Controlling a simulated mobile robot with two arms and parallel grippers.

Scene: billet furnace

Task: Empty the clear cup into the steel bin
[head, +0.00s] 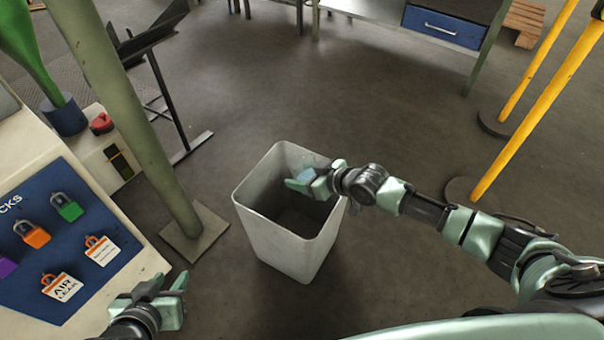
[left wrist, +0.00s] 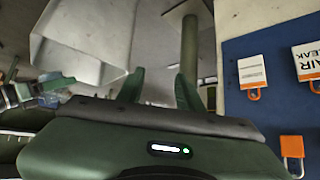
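The steel bin (head: 285,245) stands on the floor in the middle of the head view, open at the top. It also shows in the left wrist view (left wrist: 75,45). My right gripper (head: 306,181) is over the bin's opening, near its right rim. A small pale-blue, see-through thing (head: 305,174), which looks like the clear cup, is at its fingers and seems held there. Its contents and exact tilt cannot be made out. My left gripper (head: 172,288) is open and empty at the lower left; its two fingers show apart in the left wrist view (left wrist: 158,90).
A green post (head: 150,140) with a square foot stands left of the bin. A blue lock board (head: 60,245) with several padlocks and tags is at the left. Yellow posts (head: 525,120) stand at the right. The floor behind the bin is clear.

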